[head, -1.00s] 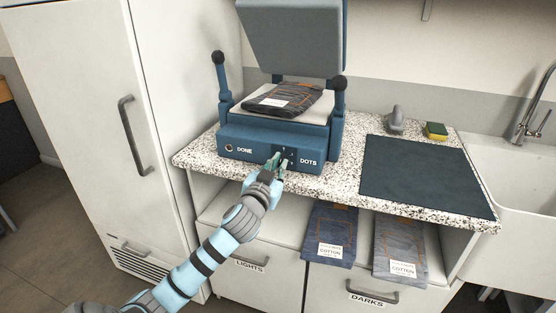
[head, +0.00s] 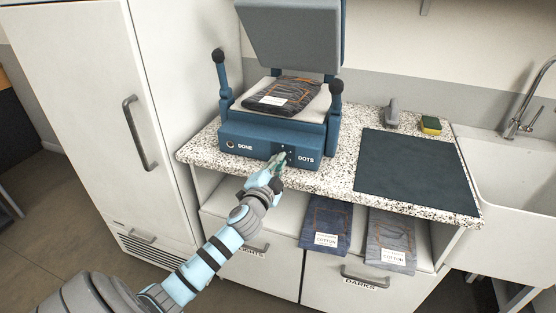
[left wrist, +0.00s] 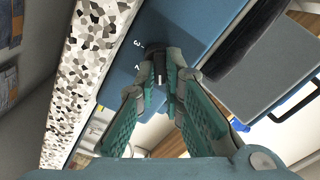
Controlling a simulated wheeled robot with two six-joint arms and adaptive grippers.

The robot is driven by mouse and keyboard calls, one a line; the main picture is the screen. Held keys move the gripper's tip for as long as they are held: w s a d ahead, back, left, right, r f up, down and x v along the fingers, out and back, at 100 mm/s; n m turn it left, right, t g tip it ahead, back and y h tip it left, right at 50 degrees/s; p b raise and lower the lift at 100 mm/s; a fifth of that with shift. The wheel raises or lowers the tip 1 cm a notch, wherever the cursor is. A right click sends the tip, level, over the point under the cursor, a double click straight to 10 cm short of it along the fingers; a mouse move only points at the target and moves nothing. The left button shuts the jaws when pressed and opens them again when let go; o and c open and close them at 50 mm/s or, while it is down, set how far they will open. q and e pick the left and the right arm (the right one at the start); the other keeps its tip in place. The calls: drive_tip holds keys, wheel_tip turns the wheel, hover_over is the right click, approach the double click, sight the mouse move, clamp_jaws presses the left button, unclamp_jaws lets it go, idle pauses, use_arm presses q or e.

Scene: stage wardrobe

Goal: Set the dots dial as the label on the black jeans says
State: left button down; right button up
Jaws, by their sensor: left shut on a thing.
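The black jeans (head: 292,87) with orange stitching lie folded on the pale bed of the blue press (head: 262,137). Their white label (head: 271,101) faces me, but its print is too small to read. The dots dial is on the press front, left of the word DOTS, and is mostly hidden by my left gripper (head: 277,163) in the head view. In the left wrist view, the dark dial (left wrist: 158,52) with a white mark sits between my fingertips (left wrist: 165,70), which are shut on it. The numerals 2 and 3 show beside it.
The press's padded lid (head: 290,30) stands open. A dark mat (head: 415,165), a grey iron-like object (head: 391,117) and a sponge (head: 430,125) are on the speckled counter (head: 345,170). A sink is at right.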

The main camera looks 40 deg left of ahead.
use_arm(q)
drive_tip(key=shift+m, duration=0.3)
drive_tip(key=c, duration=1.7)
unclamp_jaws()
drive_tip(key=v, duration=1.2)
